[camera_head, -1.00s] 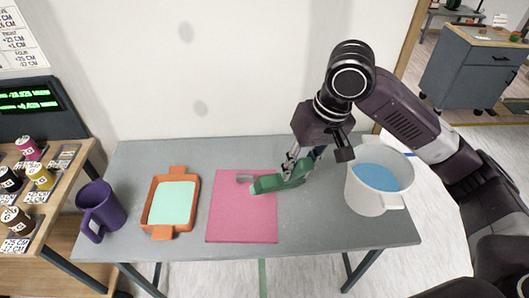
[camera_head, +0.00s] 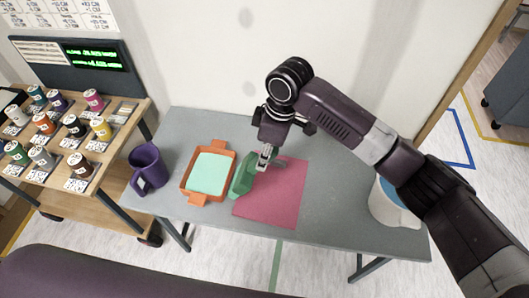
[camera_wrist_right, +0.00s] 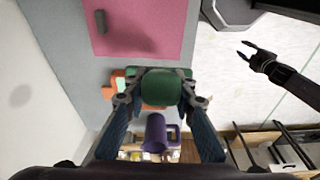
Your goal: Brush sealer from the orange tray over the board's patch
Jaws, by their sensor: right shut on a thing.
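The orange tray (camera_head: 227,160) holds a pale mint-green layer (camera_head: 209,173) and lies on the grey table. My right gripper (camera_head: 265,160) is shut on a green brush (camera_head: 242,178), held between the tray and the pink board (camera_head: 266,211), over the board's left edge. The brush also shows between the fingers in the wrist view (camera_wrist_right: 160,87) and hides part of the tray behind it. A small dark grey bar (camera_wrist_right: 101,21) shows on the pink board (camera_wrist_right: 150,28); I cannot tell if it is the patch. My left gripper (camera_wrist_right: 243,57) is open and empty, off to the right in the wrist view.
A purple mug (camera_head: 148,168) stands left of the tray. A white bucket with blue contents (camera_head: 390,210) stands at the table's right end, partly behind my right arm. A wooden rack with several small pots (camera_head: 60,165) is at the left.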

